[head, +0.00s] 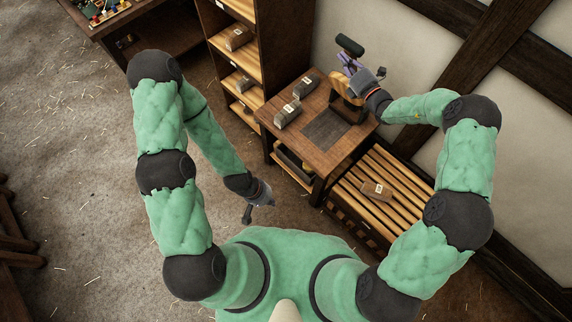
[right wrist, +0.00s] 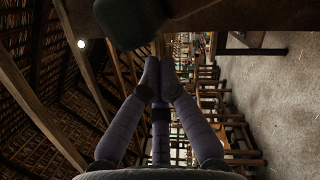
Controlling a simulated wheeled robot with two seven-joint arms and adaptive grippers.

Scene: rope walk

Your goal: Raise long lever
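The long lever (head: 349,46) shows a dark, rounded handle at the top of the head view, above a wooden mount with a dark base (head: 345,112) on the small table. My right gripper (head: 346,62) is just below the handle. In the right wrist view its purple fingers (right wrist: 158,68) come together at the tips, with nothing clearly visible between them. A dark block (right wrist: 130,20), seemingly the handle, is above the fingertips; I cannot tell if they touch it. My left gripper (head: 258,205) hangs over the floor, away from the table; its finger opening is unclear.
The small table (head: 345,150) also carries paper-wrapped packets (head: 288,113) and a dark flat panel (head: 325,129). A shelf unit (head: 258,80) stands to its left. A slatted bench (head: 400,200) with one packet is at its right.

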